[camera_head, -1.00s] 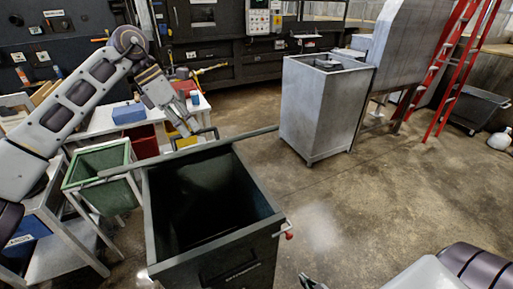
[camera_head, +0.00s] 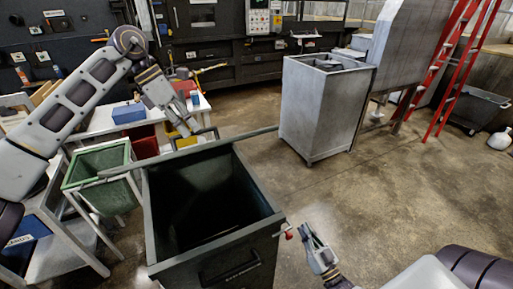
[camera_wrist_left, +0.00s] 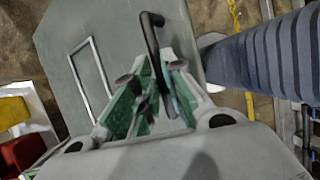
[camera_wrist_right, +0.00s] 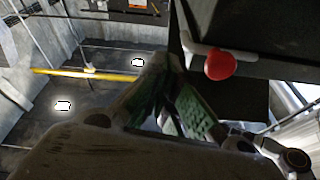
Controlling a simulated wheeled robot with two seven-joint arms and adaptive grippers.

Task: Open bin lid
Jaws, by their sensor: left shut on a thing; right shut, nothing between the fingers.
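The dark green bin (camera_head: 152,225) stands in the lower middle of the head view, its top open and its inside dark and empty-looking. Its lid (camera_head: 245,135) is swung up at the far rim and shows nearly edge-on. In the left wrist view the lid (camera_wrist_left: 70,30) is a broad grey-green panel with a black handle (camera_wrist_left: 152,38). My left gripper (camera_head: 190,130) is behind the lid, its fingers (camera_wrist_left: 152,92) shut on the handle. My right gripper (camera_head: 312,238) is shut and empty, just right of the bin's red knob (camera_head: 288,235); the knob (camera_wrist_right: 221,65) also shows in the right wrist view.
A green smaller bin (camera_head: 98,165) and a white table (camera_head: 110,122) stand left of the bin. A grey metal cabinet (camera_head: 318,110) stands behind right. A red ladder (camera_head: 455,70) is at the far right. The floor between is clear.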

